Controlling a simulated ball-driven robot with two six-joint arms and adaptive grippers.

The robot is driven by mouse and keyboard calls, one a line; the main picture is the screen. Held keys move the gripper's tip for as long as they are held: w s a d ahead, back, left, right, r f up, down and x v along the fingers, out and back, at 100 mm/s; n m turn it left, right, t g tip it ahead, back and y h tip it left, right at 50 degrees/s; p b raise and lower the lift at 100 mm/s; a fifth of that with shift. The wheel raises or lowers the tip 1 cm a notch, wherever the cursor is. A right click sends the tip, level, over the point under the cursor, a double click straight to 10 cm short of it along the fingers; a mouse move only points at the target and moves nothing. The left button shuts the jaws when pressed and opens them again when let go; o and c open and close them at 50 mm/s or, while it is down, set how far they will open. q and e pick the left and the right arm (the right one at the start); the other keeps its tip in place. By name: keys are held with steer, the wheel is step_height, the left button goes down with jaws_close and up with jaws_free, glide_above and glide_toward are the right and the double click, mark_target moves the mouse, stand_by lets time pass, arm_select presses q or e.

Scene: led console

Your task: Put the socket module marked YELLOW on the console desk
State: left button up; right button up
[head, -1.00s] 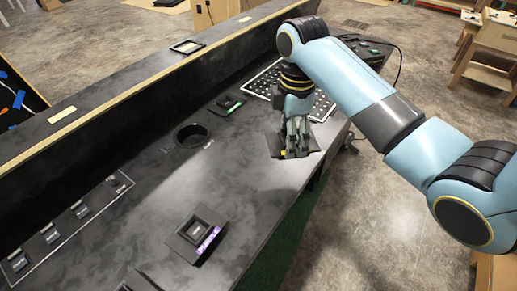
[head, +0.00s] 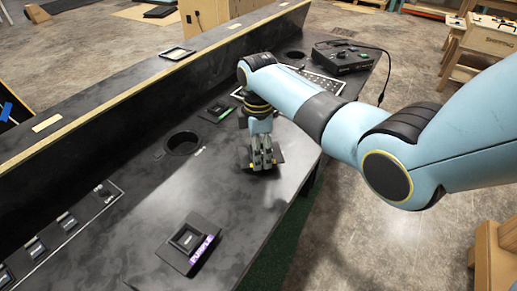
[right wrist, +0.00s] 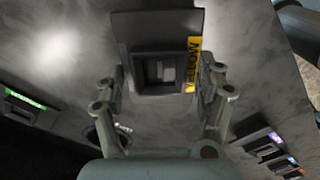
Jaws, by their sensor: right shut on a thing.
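The socket module marked YELLOW (right wrist: 158,68) shows in the right wrist view as a dark plate with a square socket and a yellow label strip on its right side. My right gripper (right wrist: 160,80) is shut on it, with one finger on each side of the socket housing. In the head view my right gripper (head: 262,160) points down at the console desk (head: 120,235), near its right edge. The dark plate of the module (head: 276,158) shows partly behind the fingers. I cannot tell whether it touches the desk. My left gripper is not in view.
A module with a purple label (head: 188,243) sits nearer on the desk, and one with a green label (head: 219,110) farther back. A round hole (head: 183,143) lies left of my gripper. A black box with a cable (head: 343,57) stands at the far end. Bare desk lies between.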

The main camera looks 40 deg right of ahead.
steer(key=shift+f, duration=0.1)
steer(key=o, duration=1.2)
step_height(320, 180, up, 12)
steer(key=shift+r+p, duration=0.1)
steer(key=shift+p, duration=0.5)
